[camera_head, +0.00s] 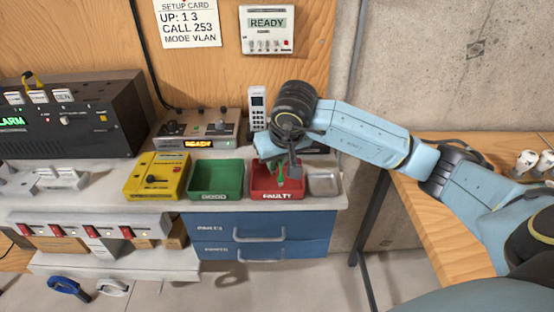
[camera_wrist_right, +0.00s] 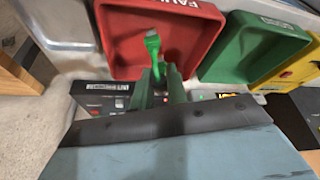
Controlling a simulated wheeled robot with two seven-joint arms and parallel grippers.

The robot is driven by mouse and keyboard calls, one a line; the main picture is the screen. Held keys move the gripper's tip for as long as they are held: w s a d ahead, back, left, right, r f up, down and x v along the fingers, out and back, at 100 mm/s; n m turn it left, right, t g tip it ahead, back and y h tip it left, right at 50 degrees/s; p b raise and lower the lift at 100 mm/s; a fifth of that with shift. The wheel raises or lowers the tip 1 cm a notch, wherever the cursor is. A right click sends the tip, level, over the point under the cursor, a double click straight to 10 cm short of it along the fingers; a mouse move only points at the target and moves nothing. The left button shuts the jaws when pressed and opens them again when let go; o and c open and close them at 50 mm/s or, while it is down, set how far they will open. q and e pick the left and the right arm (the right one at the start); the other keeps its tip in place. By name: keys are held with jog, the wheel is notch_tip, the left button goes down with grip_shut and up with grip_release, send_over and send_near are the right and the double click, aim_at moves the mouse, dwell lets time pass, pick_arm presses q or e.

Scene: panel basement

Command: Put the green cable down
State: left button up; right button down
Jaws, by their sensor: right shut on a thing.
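The green cable (camera_wrist_right: 153,43) is between the fingers of my right gripper (camera_wrist_right: 160,75), which is shut on it. In the right wrist view the cable's plug end points into the red tray marked FAULTY (camera_wrist_right: 190,60). In the head view my right gripper (camera_head: 284,170) is over the same red tray (camera_head: 278,194), and a bit of green cable (camera_head: 281,178) shows beside it. I cannot tell whether the cable touches the tray floor. My left gripper is not in view.
A green tray marked GOOD (camera_head: 216,196) stands left of the red one, with a yellow box (camera_head: 157,187) further left. A small metal tray (camera_head: 323,183) is on the right. A cordless phone (camera_head: 257,105) stands behind. Blue drawers (camera_head: 240,249) are below the bench top.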

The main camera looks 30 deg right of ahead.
jog(key=shift+f, duration=0.25)
jog(key=c, duration=1.4)
grip_release()
jog(key=shift+r, duration=0.15)
jog(key=shift+r+p, duration=0.55)
jog(key=shift+p, duration=0.05)
jog(key=v, duration=1.2)
